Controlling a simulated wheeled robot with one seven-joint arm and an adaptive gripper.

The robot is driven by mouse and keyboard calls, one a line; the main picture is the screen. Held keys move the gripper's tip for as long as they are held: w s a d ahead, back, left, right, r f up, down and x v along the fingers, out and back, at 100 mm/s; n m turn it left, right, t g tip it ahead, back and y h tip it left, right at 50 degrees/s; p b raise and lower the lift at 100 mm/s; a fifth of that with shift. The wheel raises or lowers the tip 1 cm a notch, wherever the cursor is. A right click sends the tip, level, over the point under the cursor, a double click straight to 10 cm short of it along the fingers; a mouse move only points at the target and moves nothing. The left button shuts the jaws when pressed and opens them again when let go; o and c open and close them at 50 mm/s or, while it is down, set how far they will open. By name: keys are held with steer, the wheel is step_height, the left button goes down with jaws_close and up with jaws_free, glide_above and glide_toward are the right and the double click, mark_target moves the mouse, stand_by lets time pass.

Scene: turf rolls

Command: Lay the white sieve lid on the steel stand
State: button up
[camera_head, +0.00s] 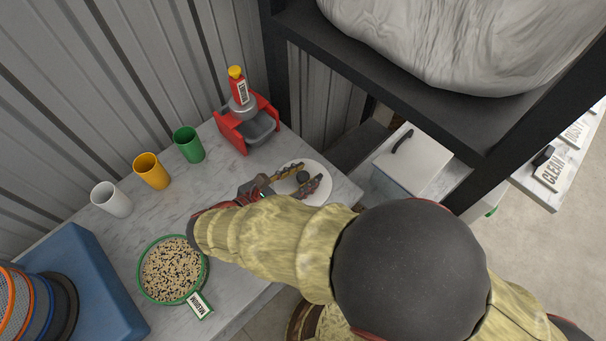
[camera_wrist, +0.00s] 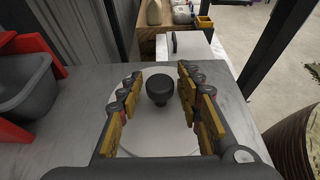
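The white sieve lid (camera_head: 317,170) is a round white disc with a black knob (camera_head: 302,177), lying flat at the right end of the marble-topped counter. My gripper (camera_head: 299,180) is over it, with its fingers spread on either side of the knob. In the wrist view, the lid (camera_wrist: 160,138) lies below the open fingers, and the black knob (camera_wrist: 159,88) stands between their tips with gaps on both sides. My arm hides part of the counter. I cannot make out a steel stand with certainty.
A red rig (camera_head: 246,122) with a grey tray stands behind the lid. Green (camera_head: 188,144), yellow (camera_head: 151,170) and white (camera_head: 111,199) cups line the wall. A green-rimmed sieve of grains (camera_head: 172,268) sits at left. A dark shelf post (camera_head: 488,180) rises at right.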

steer(key=shift+o, duration=0.2)
steer(key=shift+r, duration=0.2)
steer(key=p+v, duration=0.4)
steer(key=v, duration=0.8)
steer(key=shift+p, duration=0.35)
steer(key=d+r+m+g+y, duration=0.2)
steer(key=d+r+m+y, duration=0.2)
steer(key=d+r+m, duration=0.4)
steer(key=d+r+m+g+y, duration=0.2)
steer(key=d+r+m, duration=0.6)
steer(key=d+m, duration=1.2)
steer(key=shift+w+d+g+y, duration=0.35)
steer(key=shift+d+y, duration=0.6)
steer(key=shift+y, duration=0.45)
steer(key=shift+w, duration=0.1)
steer(key=shift+c, duration=0.4)
